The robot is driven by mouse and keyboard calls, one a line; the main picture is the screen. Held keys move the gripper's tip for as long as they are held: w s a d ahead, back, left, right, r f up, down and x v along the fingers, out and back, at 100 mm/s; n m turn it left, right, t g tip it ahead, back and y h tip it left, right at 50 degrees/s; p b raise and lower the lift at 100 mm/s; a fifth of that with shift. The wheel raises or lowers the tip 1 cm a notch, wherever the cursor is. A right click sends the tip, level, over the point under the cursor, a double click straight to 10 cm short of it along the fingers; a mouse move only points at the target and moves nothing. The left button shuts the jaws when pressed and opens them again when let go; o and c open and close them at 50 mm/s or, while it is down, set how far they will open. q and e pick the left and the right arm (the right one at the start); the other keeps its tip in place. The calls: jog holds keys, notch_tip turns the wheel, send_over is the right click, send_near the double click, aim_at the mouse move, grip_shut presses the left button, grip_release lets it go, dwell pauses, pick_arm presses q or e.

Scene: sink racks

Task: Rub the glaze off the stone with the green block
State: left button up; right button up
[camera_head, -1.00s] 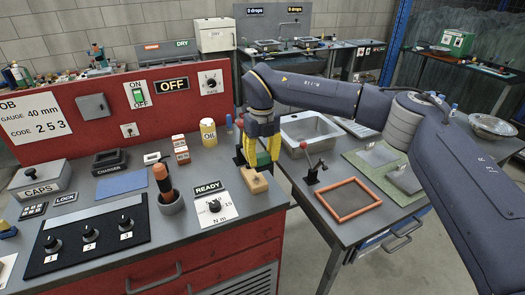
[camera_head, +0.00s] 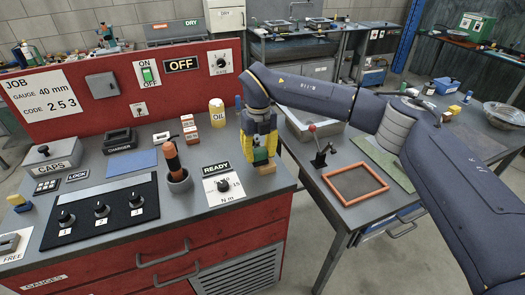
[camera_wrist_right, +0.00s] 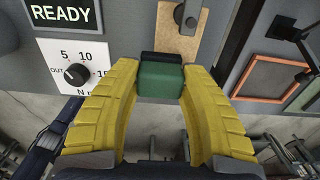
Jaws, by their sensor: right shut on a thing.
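My right gripper (camera_head: 260,151) is shut on the green block (camera_head: 261,154), just above a tan block at the bench's right edge. In the right wrist view the green block (camera_wrist_right: 161,82) sits between the yellow fingertips, with a dark strip along its far side. The tan block (camera_head: 266,169) is partly hidden by the gripper. In the right wrist view a tan slab (camera_wrist_right: 203,33) with a grey metal part on it lies beyond the green block. I cannot tell whether this is the stone, whether glaze shows, or whether the green block touches it. My left gripper is out of view.
The READY dial plate (camera_head: 222,187) and a pot with an orange-handled tool (camera_head: 174,167) stand left of the gripper. The yellow OIL can (camera_head: 217,112) is behind. A red-knobbed lever (camera_head: 319,150) and an orange frame (camera_head: 355,184) are on the right table, across a gap.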

aim_at(270, 160)
jog(key=shift+w+d, duration=0.35)
jog(key=shift+d, duration=0.45)
jog(key=shift+w+d, duration=0.25)
jog(key=shift+d, duration=0.2)
jog(key=shift+w+d, duration=0.2)
jog(key=shift+d, duration=0.25)
jog(key=shift+s+f, duration=0.15)
jog(key=shift+s+a+r, duration=0.1)
jog(key=shift+s+a, duration=0.15)
jog(key=shift+a, duration=0.3)
jog(key=shift+s+a+r, duration=0.1)
jog(key=shift+s+a, duration=0.1)
jog(key=shift+a, duration=0.35)
jog(key=shift+s+a+f, duration=0.1)
jog(key=shift+a+f, duration=0.1)
jog(key=shift+a, duration=0.15)
jog(key=shift+s+a+r, duration=0.1)
jog(key=shift+s+a, duration=0.05)
jog(key=shift+a, duration=0.15)
jog(key=shift+w+d+r, duration=0.1)
jog(key=shift+w+d, duration=0.15)
jog(key=shift+d, duration=0.3)
jog(key=shift+w+d, duration=0.2)
jog(key=shift+d, duration=0.3)
jog(key=shift+w+d, duration=0.35)
jog(key=shift+d, duration=0.4)
notch_tip(270, 160, up, 8)
